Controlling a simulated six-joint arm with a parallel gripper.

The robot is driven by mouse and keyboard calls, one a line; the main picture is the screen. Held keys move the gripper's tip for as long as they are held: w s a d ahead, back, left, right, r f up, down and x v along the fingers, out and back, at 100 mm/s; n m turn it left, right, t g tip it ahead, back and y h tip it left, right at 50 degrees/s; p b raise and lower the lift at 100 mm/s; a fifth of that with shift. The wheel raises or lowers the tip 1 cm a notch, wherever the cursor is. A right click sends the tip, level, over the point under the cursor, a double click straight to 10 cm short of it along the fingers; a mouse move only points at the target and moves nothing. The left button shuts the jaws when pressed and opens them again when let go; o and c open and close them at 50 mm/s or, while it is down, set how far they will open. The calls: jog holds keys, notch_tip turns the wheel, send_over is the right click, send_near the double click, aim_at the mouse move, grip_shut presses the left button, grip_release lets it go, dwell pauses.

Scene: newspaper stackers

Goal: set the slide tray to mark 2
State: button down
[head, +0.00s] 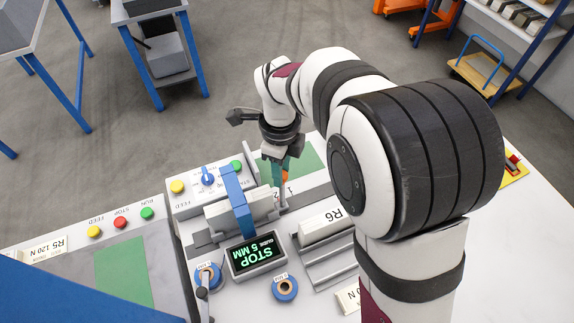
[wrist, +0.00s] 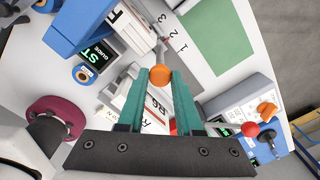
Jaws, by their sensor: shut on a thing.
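My gripper (head: 279,172) points down at the far part of the machine, beside the printed scale. In the wrist view, its teal fingers (wrist: 160,90) are closed around an orange round knob (wrist: 160,76), which also shows as a small orange spot in the head view (head: 285,178). The scale with marks 1, 2 and 3 (wrist: 177,40) lies just beyond the knob in the wrist view. The slide tray's body under the knob is mostly hidden by the fingers, and I cannot tell which mark it stands at.
A blue arm (head: 237,200) crosses a pale grey block near my gripper. The display (head: 256,254) reads STOP, GUIDE 5 MM. A blue selector knob (head: 207,177) and yellow button (head: 177,187) are at left. A white block marked R6 (head: 325,226) sits at right; a green pad (wrist: 214,35) lies beyond.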

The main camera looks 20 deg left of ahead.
jog(key=c, duration=0.6)
grip_release()
notch_tip(320, 180, up, 16)
jog(key=shift+f, duration=0.1)
jog(key=shift+d, duration=0.1)
jog(key=s+d+n, duration=0.3)
jog(key=d, duration=0.6)
jog(key=s+d+f+n, duration=0.3)
jog(key=s+d, duration=0.1)
jog(key=s, duration=0.1)
jog(key=s+d+f+n+y, duration=0.1)
jog(key=s+d+f+n, duration=0.1)
jog(key=s+d+n, duration=0.1)
jog(key=s+d+f+n, duration=0.3)
jog(key=s+d, duration=0.2)
jog(key=s, duration=0.2)
jog(key=shift+s+d+f+y, duration=0.25)
jog(key=shift+d+f+y, duration=0.05)
jog(key=shift+d+y, duration=0.1)
